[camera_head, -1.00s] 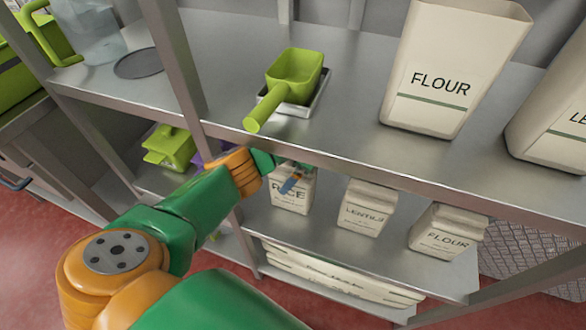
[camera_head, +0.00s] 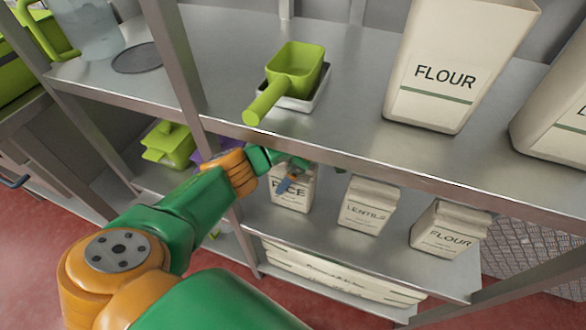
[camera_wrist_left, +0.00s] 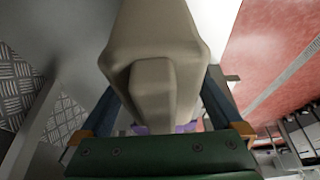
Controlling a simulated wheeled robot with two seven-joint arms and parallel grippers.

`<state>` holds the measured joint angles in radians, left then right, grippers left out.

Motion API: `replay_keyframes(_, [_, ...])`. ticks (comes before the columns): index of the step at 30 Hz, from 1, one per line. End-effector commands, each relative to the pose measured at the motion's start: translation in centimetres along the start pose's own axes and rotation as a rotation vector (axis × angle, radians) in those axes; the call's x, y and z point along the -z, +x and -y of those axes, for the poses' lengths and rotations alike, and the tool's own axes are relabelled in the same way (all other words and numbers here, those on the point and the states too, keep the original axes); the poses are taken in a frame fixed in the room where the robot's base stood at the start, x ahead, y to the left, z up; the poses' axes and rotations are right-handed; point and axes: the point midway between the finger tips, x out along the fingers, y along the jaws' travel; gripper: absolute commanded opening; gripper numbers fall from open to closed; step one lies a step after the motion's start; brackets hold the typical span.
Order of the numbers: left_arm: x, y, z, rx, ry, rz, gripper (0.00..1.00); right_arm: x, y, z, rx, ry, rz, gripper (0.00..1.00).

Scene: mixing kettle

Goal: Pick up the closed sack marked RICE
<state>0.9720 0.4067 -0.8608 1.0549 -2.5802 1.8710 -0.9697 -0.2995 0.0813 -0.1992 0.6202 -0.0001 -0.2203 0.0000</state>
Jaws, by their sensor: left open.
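The closed cream sack marked RICE (camera_head: 291,196) stands upright on the middle shelf, leftmost in a row of sacks. My left gripper (camera_head: 290,182) is at its upper part, under the upper shelf's front edge. A blue finger crosses the front of the sack and partly covers the lettering. In the left wrist view the folded top of the sack (camera_wrist_left: 155,50) fills the middle. The fingers of my left gripper (camera_wrist_left: 165,108) are spread, one on each side of it. I cannot tell whether they touch it. My right gripper is not in view.
Right of it stand a LENTILS sack (camera_head: 366,207) and a FLOUR sack (camera_head: 449,232). Above is the upper shelf (camera_head: 350,150) with a green scoop (camera_head: 293,70) and a FLOUR bin (camera_head: 445,80). A post (camera_head: 178,60) rises at the left. Stacked sacks (camera_head: 330,275) lie below.

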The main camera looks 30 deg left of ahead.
Motion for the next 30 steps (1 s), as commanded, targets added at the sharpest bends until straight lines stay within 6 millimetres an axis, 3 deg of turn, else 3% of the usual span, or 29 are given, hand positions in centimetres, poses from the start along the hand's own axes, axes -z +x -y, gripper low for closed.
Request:
replay_keyframes(2, [0.0,0.0,0.0,0.0,0.0,0.0,0.95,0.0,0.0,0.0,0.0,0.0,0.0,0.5])
replay_keyframes(12, [0.0,0.0,0.0,0.0,0.001,0.001,0.03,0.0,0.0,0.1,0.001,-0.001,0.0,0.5])
replay_keyframes(22, [0.0,-0.3,0.0,-0.002,0.001,0.003,0.0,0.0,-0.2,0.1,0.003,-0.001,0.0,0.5])
replay_keyframes(28, [0.9,-2.1,-0.2,-0.006,-0.001,0.001,0.0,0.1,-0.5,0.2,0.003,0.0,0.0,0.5])
replay_keyframes(30, [0.8,-2.1,0.7,-0.003,0.001,0.002,0.0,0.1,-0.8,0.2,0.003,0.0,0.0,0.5])
